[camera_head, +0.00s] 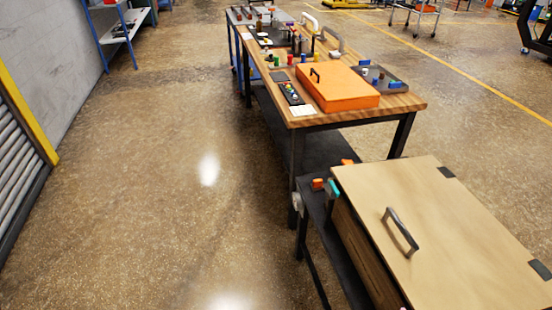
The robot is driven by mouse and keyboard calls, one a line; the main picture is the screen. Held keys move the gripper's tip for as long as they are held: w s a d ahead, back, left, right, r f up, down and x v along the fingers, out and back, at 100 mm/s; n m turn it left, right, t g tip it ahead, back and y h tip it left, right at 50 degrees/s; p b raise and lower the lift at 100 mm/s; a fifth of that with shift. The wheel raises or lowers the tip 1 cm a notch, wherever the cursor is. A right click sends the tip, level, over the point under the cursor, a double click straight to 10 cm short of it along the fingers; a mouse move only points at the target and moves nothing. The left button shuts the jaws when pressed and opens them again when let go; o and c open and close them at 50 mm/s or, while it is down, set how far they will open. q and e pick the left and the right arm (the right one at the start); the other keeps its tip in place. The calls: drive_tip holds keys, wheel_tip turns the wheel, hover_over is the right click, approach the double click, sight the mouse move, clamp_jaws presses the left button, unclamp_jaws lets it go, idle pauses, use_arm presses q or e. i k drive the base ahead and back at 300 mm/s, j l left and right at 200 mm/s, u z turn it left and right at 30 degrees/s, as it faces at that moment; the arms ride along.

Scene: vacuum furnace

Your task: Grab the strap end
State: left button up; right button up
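I cannot make out a strap end for certain in this view. A large box with a pale wooden lid (445,240) stands at the lower right, with a dark arched handle (401,232) on its lid. Small orange (317,184) and teal (334,188) pieces sit at the far left corner of the box's stand; I cannot tell what they are. Neither of my grippers is in view.
A wooden workbench (408,103) behind the box carries an orange case (338,88), a dark tray (385,83) and several small items. A blue-framed shelf (122,34) stands by the wall at upper left. The speckled floor (165,200) to the left is clear.

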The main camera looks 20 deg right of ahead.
sight(319, 183)
drive_tip(key=i+j+z, duration=0.1)
drive_tip(key=i+z, duration=0.15)
drive_tip(key=i, duration=0.25)
drive_tip(key=i+j+z, duration=0.15)
drive_tip(key=i+z, duration=0.15)
drive_tip(key=i, duration=0.15)
drive_tip(key=i+j+z, duration=0.25)
drive_tip(key=i, duration=0.25)
